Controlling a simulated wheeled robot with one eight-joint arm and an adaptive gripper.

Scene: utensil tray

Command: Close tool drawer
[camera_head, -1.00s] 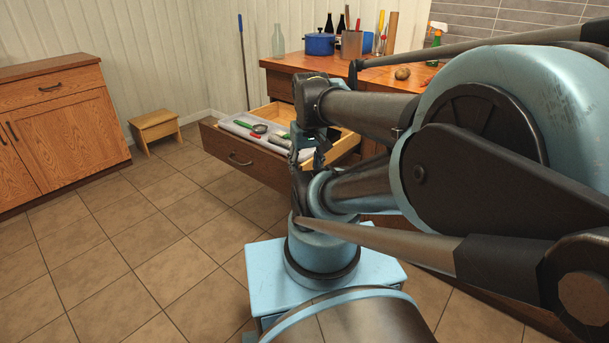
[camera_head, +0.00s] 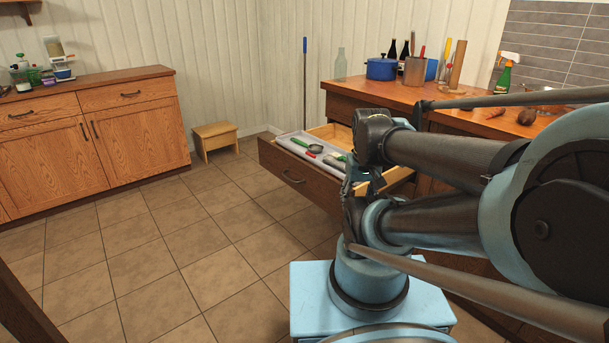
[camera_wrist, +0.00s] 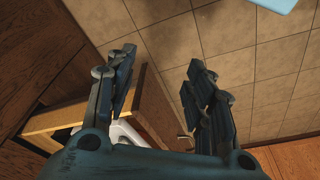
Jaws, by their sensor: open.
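The tool drawer (camera_head: 272,168) stands pulled out from the wooden counter, with a dark front and a bar handle (camera_head: 293,177). A grey utensil tray (camera_head: 286,139) inside holds green-handled tools and a red item. My gripper (camera_head: 355,188) is open at the drawer's right end, partly hidden by my arm. In the wrist view, my gripper (camera_wrist: 162,62) has its fingers spread on either side of the drawer front (camera_wrist: 155,108), with the handle (camera_wrist: 186,136) beside the right finger. I cannot tell whether they touch it.
The counter top (camera_head: 385,93) carries a blue pot (camera_head: 381,69), bottles and a utensil holder. A small wooden stool (camera_head: 216,139) and a cabinet (camera_head: 110,135) stand to the left. The tiled floor (camera_head: 190,235) before the drawer is clear.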

